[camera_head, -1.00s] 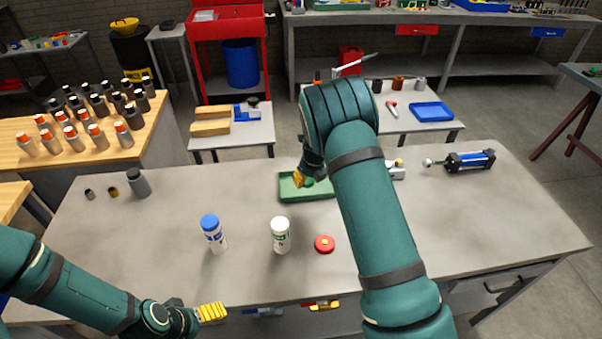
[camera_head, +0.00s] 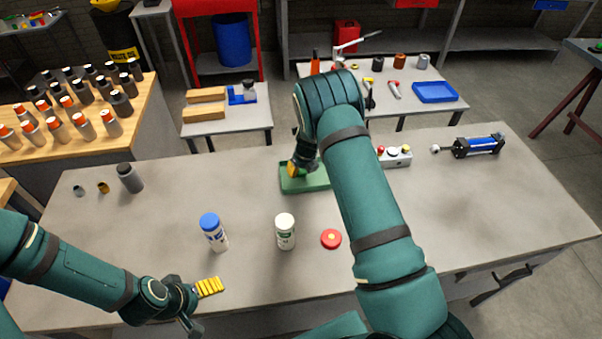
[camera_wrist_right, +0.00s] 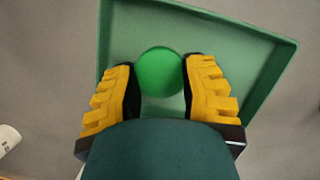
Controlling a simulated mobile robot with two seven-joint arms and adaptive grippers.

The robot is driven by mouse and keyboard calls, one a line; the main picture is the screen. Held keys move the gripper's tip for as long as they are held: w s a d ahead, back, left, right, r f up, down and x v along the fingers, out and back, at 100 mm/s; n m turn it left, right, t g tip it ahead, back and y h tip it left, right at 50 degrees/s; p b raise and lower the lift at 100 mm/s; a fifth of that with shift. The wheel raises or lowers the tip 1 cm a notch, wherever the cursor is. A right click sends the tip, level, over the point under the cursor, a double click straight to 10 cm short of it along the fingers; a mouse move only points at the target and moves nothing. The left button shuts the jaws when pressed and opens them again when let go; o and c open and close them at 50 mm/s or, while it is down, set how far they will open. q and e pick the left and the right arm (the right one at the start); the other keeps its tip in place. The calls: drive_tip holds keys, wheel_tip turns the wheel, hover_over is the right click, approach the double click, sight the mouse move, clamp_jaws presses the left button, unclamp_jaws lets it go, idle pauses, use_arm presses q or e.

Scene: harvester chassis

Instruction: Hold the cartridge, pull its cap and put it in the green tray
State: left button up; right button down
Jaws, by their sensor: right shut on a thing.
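A green tray (camera_head: 318,182) lies on the grey table. My right gripper (camera_head: 297,168) reaches down into it from above. In the right wrist view, its yellow-padded fingers (camera_wrist_right: 160,90) are shut on a round green cap (camera_wrist_right: 159,70) over the tray floor (camera_wrist_right: 221,59). Whether the cap touches the floor is unclear. A white cartridge (camera_head: 285,235) with a green label stands upright in front of the tray, with no coloured cap on top. My left gripper (camera_head: 205,300) is low at the table's front edge, away from the cartridge. One yellow pad shows; its opening is unclear.
A blue-capped white bottle (camera_head: 214,233) stands left of the cartridge, and a red round cap (camera_head: 331,239) lies to its right. A small box with buttons (camera_head: 396,156) and a blue cylinder (camera_head: 478,146) are farther right. The table's right front is clear.

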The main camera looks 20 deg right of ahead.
drive_tip(key=shift+f, duration=1.25)
use_arm(q)
drive_tip(key=shift+f, duration=0.15)
use_arm(e)
drive_tip(key=shift+f, duration=0.1)
drive_tip(key=c, duration=0.6)
unclamp_jaws()
drive_tip(key=shift+o, duration=0.2)
drive_tip(key=shift+r, duration=0.3)
use_arm(q)
drive_tip(key=shift+r+p, duration=0.4)
drive_tip(key=shift+r, duration=0.2)
use_arm(e)
drive_tip(key=v, duration=1.1)
drive_tip(key=shift+s+r, duration=0.2)
drive_tip(key=shift+r, duration=0.15)
